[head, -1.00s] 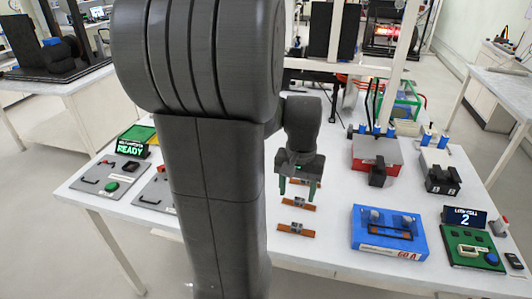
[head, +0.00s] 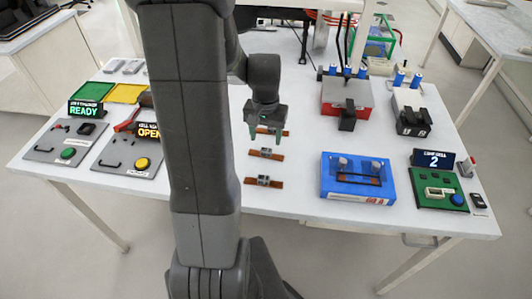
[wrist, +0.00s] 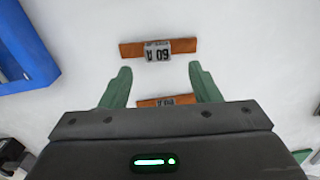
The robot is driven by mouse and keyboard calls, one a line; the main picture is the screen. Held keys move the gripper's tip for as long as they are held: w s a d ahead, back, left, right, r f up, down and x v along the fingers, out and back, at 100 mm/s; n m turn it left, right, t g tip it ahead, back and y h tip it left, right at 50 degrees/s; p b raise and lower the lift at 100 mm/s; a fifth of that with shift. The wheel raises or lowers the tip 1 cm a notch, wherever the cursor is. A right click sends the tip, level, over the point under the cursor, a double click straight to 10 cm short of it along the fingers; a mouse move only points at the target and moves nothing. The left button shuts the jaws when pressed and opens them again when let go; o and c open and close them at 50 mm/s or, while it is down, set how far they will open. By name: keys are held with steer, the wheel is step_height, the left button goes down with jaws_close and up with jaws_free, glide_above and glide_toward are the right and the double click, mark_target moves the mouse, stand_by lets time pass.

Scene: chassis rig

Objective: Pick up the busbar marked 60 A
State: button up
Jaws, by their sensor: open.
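The busbar marked 60 A (wrist: 158,52) is a flat copper-brown bar with a grey labelled block, lying on the white table. Its label reads upside down in the wrist view. It appears to be the nearest bar (head: 263,182) of the column in the head view. A second similar bar (wrist: 165,101) lies between my fingers in the wrist picture, its label partly hidden by my gripper body. My gripper (wrist: 160,82) is open and empty, green fingers apart, above the table. In the head view my gripper (head: 267,131) hangs by the far bar, beyond the 60 A bar.
A blue fixture (head: 328,185) holding another bar stands right of the column; it also shows in the wrist view (wrist: 30,45). A red box (head: 338,108) stands behind it, a green panel (head: 430,200) to its right. Grey panels (head: 130,160) lie left. White table surrounds the bars.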

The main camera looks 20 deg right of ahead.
mark_target(266, 150)
steer(key=f, duration=0.4)
steer(key=shift+s+f, duration=0.25)
steer(key=shift+f, duration=0.15)
steer(key=shift+c, duration=0.5)
steer(key=c, duration=1)
